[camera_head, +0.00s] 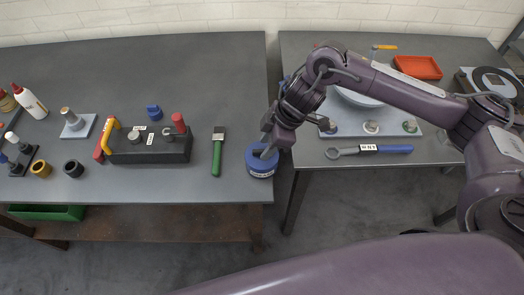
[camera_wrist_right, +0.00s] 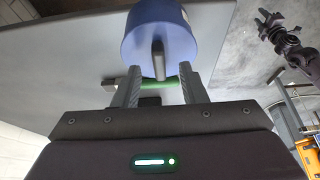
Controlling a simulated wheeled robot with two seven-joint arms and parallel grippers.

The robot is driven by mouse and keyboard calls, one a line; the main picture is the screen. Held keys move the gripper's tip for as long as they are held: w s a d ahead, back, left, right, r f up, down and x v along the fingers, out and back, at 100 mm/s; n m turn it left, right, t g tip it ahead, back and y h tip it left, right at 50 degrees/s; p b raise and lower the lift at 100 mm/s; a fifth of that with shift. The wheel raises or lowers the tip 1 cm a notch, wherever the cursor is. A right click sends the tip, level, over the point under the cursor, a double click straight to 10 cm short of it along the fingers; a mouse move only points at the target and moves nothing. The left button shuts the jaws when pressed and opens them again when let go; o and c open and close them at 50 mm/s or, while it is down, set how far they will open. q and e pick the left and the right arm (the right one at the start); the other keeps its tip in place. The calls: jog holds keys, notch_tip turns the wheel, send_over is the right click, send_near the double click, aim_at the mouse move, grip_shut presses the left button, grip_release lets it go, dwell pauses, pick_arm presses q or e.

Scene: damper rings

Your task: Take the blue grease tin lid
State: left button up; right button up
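The blue grease tin (camera_head: 261,163) stands upright near the front right corner of the left table, with a pale label on its side. Its round blue lid (camera_wrist_right: 152,22) shows in the right wrist view, with a grey bar-shaped handle (camera_wrist_right: 158,62) sticking out from it. My right gripper (camera_head: 267,151) is right over the tin in the head view and hides part of its top. In the wrist view its two fingers (camera_wrist_right: 160,86) are spread, one on each side of the handle, with gaps between.
A green-handled brush (camera_head: 217,158) lies just left of the tin. A black block (camera_head: 150,148) with several fittings stands farther left. A blue-handled wrench (camera_head: 375,149) lies on the right table. A gap separates the two tables.

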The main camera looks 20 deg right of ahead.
jog(key=shift+x, duration=0.9)
jog(key=shift+a, duration=0.1)
jog(key=shift+c, duration=0.2)
jog(key=shift+r, duration=0.1)
grip_shut()
